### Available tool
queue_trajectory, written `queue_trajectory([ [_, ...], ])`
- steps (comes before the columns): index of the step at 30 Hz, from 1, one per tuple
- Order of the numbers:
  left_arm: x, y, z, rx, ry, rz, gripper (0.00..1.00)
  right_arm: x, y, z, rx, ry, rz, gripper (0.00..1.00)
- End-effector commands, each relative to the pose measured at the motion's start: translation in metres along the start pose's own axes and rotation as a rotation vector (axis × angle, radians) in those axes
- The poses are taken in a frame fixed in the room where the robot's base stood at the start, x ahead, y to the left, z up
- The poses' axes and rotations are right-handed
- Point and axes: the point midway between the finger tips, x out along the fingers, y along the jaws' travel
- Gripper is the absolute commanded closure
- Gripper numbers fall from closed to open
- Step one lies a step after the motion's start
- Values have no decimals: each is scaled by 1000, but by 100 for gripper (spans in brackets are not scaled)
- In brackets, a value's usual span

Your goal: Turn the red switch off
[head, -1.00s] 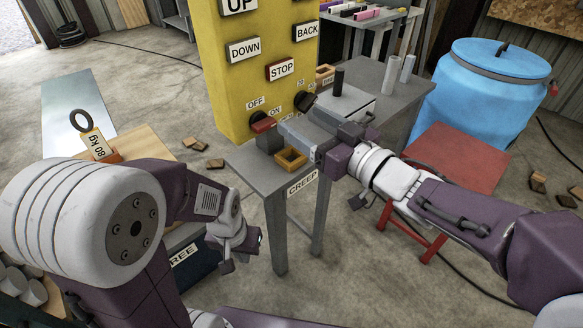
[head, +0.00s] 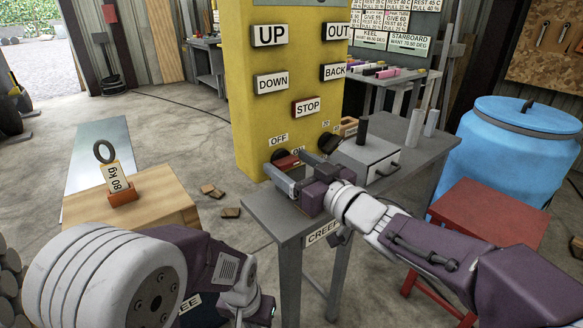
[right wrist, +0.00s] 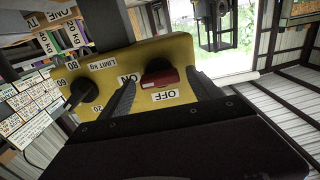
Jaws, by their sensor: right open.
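The red switch (head: 287,161) is a rotary knob on the yellow panel (head: 262,110), with an OFF label (head: 278,140) above it and an ON label beside it. In the right wrist view the red switch (right wrist: 160,74) shows between the two fingers, with ON to its left and OFF below.
A dark limit dial (head: 328,143) sits right of the switch. A grey table (head: 270,215) under the panel bears a grey box (head: 365,158) with a black post. A red stool (head: 490,212) and blue barrel (head: 520,145) stand right. A weight marked 80 kg (head: 118,177) stands left.

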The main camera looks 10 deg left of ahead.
Motion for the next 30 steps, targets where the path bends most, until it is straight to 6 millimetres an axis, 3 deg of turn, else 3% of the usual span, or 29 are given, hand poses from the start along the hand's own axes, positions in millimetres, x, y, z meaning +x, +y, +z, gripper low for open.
queue_trajectory([
  [7,0,0,0,0,0,0,100,1,0,0,0,1,0,30],
  [12,0,0,0,0,0,0,100,1,0,0,0,1,0,77],
  [14,0,0,0,0,0,0,100,1,0,0,0,1,0,90],
  [23,3,0,0,0,0,0,100,1,0,0,-46,1,0,90],
  [30,10,0,1,0,0,0,100,1,-1,2,-202,0,1,90],
])
